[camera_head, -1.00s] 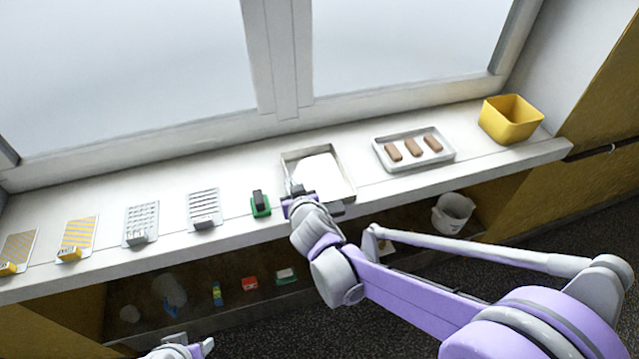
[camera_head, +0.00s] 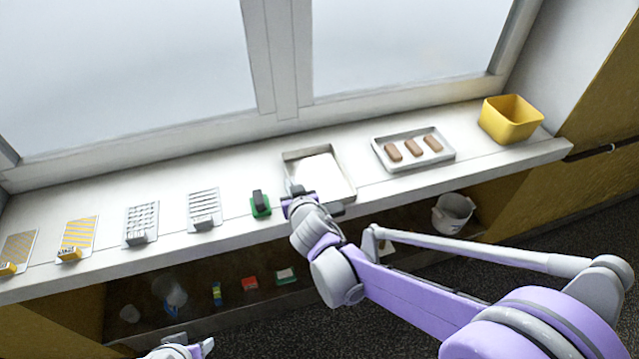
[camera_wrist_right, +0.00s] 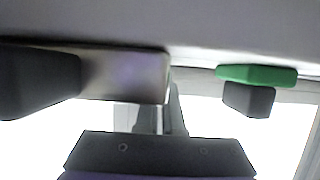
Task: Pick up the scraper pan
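The scraper pan appears to be the shallow metal pan with a white inside; its rim (camera_head: 341,165) shows on the white ledge, in the middle of the head view. My right gripper (camera_head: 318,201) is at the pan's front edge, its dark fingers apart. In the right wrist view, a shiny metal wall of the pan (camera_wrist_right: 125,75) shows beside one dark finger; whether the fingers touch it I cannot tell. The gripper hides part of the pan's front. My left gripper (camera_head: 192,345) is low at the bottom edge, its fingers seemingly apart, empty and away from the ledge.
A green and black brush-like block (camera_head: 260,204) stands just left of the pan, also in the right wrist view (camera_wrist_right: 256,76). A tray (camera_head: 451,155) with brown bars and a yellow bin (camera_head: 511,120) are to the right. Several mesh plates lie left. A window backs the ledge.

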